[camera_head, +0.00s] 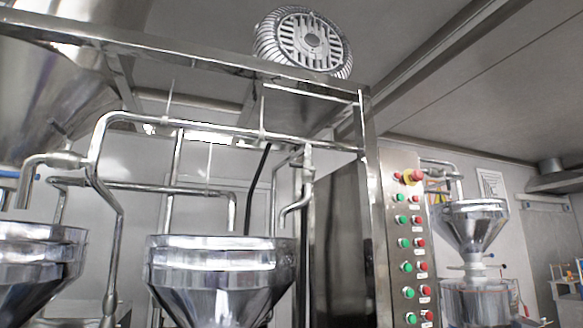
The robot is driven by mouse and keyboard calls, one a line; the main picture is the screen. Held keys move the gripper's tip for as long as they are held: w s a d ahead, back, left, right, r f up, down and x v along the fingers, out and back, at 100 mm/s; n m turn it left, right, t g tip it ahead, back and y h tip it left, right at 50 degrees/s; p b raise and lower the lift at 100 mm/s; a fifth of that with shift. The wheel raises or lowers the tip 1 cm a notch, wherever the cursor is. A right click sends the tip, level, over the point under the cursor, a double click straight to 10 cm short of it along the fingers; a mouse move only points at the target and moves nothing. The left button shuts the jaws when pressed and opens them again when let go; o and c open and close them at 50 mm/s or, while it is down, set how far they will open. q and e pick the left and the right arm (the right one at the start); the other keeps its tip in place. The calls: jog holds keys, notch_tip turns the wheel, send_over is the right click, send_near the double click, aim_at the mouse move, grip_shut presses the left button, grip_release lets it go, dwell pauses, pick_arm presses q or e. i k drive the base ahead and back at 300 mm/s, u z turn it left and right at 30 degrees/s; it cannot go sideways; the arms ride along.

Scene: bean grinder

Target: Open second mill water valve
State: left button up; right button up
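Steel water pipes (230,130) run across the frame above the mills. One mill hopper (220,265) stands at the lower middle, and another hopper (40,255) is cut off at the lower left. A short downpipe with a fitting (306,160) hangs to the right above the middle hopper. A blue valve handle (10,174) shows in part at the left edge. I cannot tell which valve belongs to the second mill. Neither of my grippers is in view.
A control panel (408,245) with green and red buttons and an emergency stop stands right of the frame post (372,200). A further hopper machine (473,225) is at the right. A ribbed motor (305,42) sits on top.

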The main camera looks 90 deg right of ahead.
aim_at(290, 165)
jog(key=z, duration=2.5)
